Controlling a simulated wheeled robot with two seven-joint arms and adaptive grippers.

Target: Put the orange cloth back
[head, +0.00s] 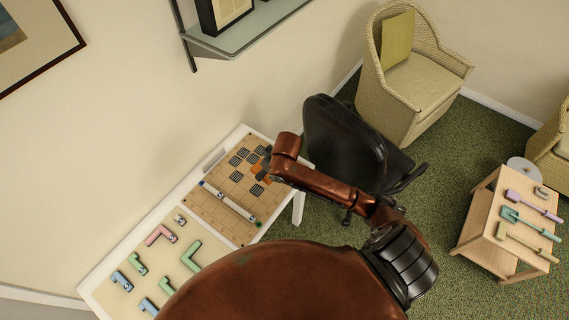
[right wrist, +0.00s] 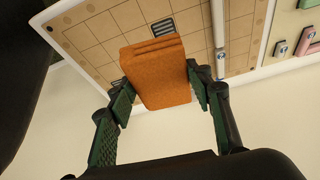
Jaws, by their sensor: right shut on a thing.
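The orange cloth (right wrist: 158,75) is a folded block between the green-padded fingers of my right gripper (right wrist: 160,82) in the right wrist view. The gripper is shut on it. In the head view only a small orange part (head: 267,150) shows beside my right gripper (head: 265,168), over the far right part of the gridded board (head: 203,207). My arm hides most of it there. I cannot tell whether the cloth touches the board. My left gripper is not in view.
The board lies on a white table (head: 95,286) along the wall. Several dark grilled tiles (head: 236,176) and a white bar (head: 229,204) lie on it. Coloured L-shaped pieces (head: 160,234) lie nearer. A black chair (head: 340,140) stands right of the table; a wooden stand (head: 482,235) holds tools.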

